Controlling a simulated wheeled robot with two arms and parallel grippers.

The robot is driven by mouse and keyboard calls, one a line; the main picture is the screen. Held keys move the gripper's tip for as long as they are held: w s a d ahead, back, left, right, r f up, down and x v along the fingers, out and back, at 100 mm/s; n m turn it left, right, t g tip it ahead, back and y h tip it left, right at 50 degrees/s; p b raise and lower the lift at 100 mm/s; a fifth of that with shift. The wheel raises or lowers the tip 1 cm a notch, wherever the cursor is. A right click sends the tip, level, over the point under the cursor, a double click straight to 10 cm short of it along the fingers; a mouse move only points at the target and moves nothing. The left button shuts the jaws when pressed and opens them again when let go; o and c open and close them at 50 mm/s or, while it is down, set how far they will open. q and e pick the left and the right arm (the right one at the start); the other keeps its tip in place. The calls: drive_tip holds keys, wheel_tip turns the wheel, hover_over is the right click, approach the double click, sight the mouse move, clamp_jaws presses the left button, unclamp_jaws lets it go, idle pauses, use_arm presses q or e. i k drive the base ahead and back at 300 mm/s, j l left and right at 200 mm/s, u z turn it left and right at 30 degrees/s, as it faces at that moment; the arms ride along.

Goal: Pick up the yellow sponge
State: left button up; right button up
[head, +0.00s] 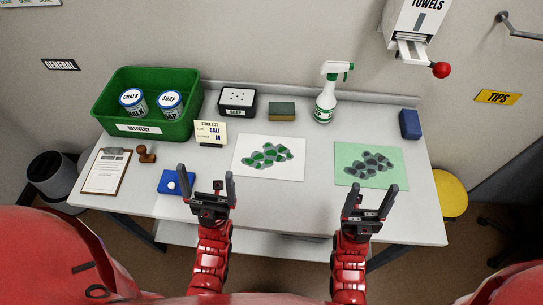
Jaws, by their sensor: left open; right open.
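The yellow sponge (282,113) lies near the back of the white bench, between the black soap box and the spray bottle. It looks like a small block, dull yellow with a darker green part. My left gripper (205,172) is open and empty over the front edge of the bench, beside the blue pad and well in front and to the left of the sponge. My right gripper (371,180) is open and empty over the front of the green sheet, to the right of the sponge. Nothing hides the sponge.
A soap box (237,102), an order card (210,133) and a spray bottle (327,98) stand around the sponge. A white sheet (298,172) lies in front. A green delivery bin (105,112) is left, a green sheet (400,177) and blue block (410,124) right.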

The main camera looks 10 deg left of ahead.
sight(277, 111)
drive_tip(key=j+z, duration=0.1)
drive_tip(key=z, duration=0.75)
drive_tip(key=j+z, duration=0.1)
drive_tip(key=z, duration=0.35)
drive_tip(key=k+j+z, duration=0.35)
drive_tip(key=k+j, duration=0.35)
drive_tip(key=k, duration=0.2)
drive_tip(key=k+j, duration=0.2)
drive_tip(key=i, duration=0.5)
